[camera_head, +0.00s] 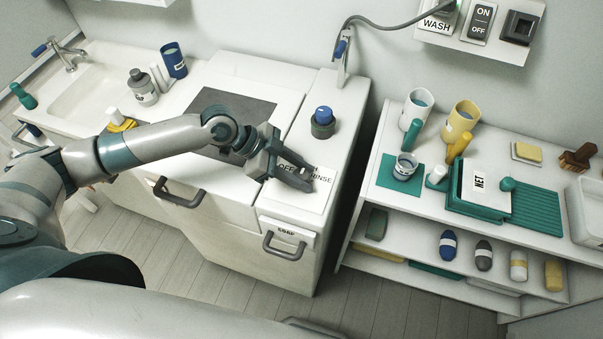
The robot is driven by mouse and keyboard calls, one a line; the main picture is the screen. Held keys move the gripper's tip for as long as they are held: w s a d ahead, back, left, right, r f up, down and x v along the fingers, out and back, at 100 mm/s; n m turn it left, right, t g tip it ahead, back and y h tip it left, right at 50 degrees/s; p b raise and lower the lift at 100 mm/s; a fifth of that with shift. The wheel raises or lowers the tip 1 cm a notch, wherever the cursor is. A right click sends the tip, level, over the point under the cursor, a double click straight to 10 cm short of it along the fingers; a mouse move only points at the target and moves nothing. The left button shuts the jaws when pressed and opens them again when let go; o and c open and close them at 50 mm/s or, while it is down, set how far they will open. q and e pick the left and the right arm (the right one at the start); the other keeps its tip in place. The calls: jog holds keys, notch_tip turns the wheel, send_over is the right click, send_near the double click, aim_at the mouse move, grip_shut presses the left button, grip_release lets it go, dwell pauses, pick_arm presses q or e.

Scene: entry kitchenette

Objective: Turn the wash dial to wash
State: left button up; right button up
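My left gripper (300,178) reaches in from the left over a white label plate (316,198) on the counter's right-hand top. Its dark fingers point right and down. The printed words OFF and RINSE show beside them; other lettering is partly covered. I cannot make out the dial itself; the fingers cover the middle of the plate. I cannot tell whether the fingers are apart or closed on something. A wall panel (477,52) at the top carries a WASH label (437,25) and an ON/OFF switch (480,22). My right gripper is not in view.
A blue-topped dark green item (323,121) stands behind the plate, near the faucet (343,50). A SOAP drawer (286,232) and a grey handle (178,192) stick out in front. A shelf unit (383,205) with cups and a teal tray (536,213) stands at right.

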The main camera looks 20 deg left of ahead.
pick_arm(q)
jog(key=o, duration=0.3)
jog(key=shift+b+v, duration=0.4)
jog(key=shift+v, duration=0.4)
jog(key=shift+b+v, duration=2.4)
jog(key=shift+v, duration=5.5)
jog(key=shift+s, duration=0.1)
